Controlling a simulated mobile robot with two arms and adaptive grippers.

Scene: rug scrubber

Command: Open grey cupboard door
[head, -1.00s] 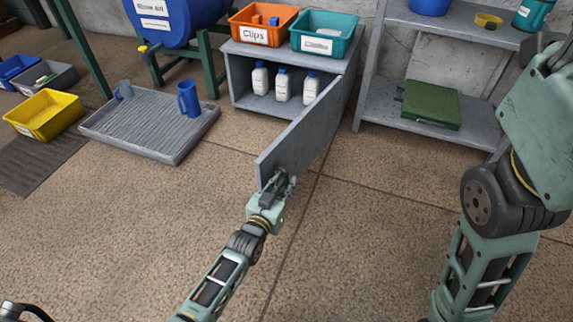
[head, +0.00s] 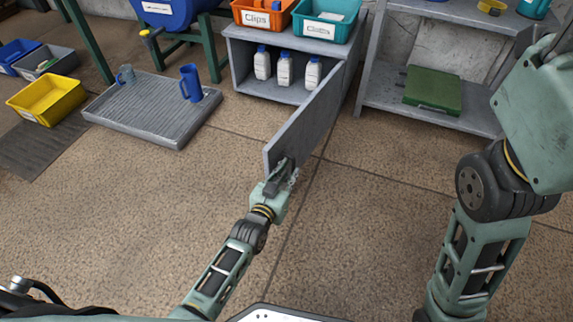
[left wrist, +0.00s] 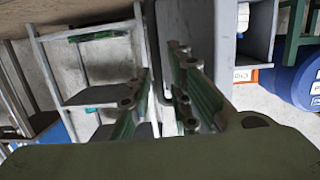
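The grey cupboard (head: 231,62) stands at the back centre with its door (head: 306,119) swung wide out toward me. White bottles with blue caps (head: 285,70) show on the shelf inside. My left gripper (head: 279,176) is at the door's near free end, low down. In the left wrist view a grey panel edge (left wrist: 158,60) runs between the two fingers, which stand apart. I cannot tell whether they press on the door or a handle, as the handle is hidden. My right arm shows at the right, but its gripper is out of view.
An orange bin (head: 263,14) and a teal bin (head: 326,20) sit on the cupboard. A grey tray (head: 140,107) with mugs and a yellow bin (head: 47,98) stand left. Shelving with a green case (head: 433,90) is at the right. The floor around the door is clear.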

